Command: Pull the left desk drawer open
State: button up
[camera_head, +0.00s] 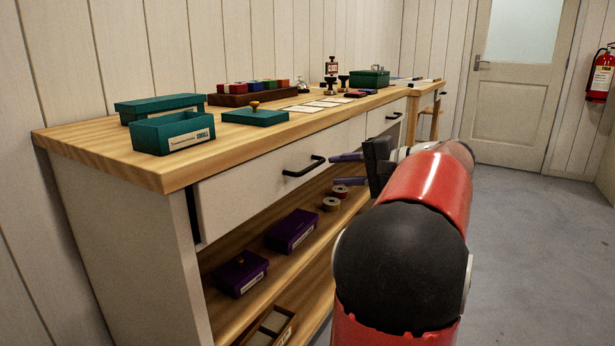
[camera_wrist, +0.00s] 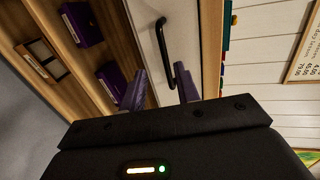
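The left desk drawer (camera_head: 255,175) is the nearer white drawer front under the wooden top, with a black bar handle (camera_head: 304,167). A dark gap shows along its left edge; I cannot tell whether the drawer stands slightly out. My gripper (camera_head: 333,170) is to the right of the handle, its two purple fingers spread and empty. In the wrist view the handle (camera_wrist: 163,42) lies beyond the fingertips, and its lower end is close to the right finger of my gripper (camera_wrist: 160,80). I cannot tell whether they touch.
A second drawer (camera_head: 384,116) is farther along the desk. Teal boxes (camera_head: 174,130) and stamps stand on the top (camera_head: 110,147). Purple boxes (camera_head: 292,230) and spools sit on the open shelf below. The grey floor (camera_head: 540,240) at the right is clear.

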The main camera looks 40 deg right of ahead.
aim_at(315, 166)
jog(key=shift+t, duration=0.3)
jog(key=w, duration=0.4)
jog(key=w+a+f, duration=0.1)
jog(key=w, duration=0.2)
jog(key=shift+s, duration=0.1)
grip_shut()
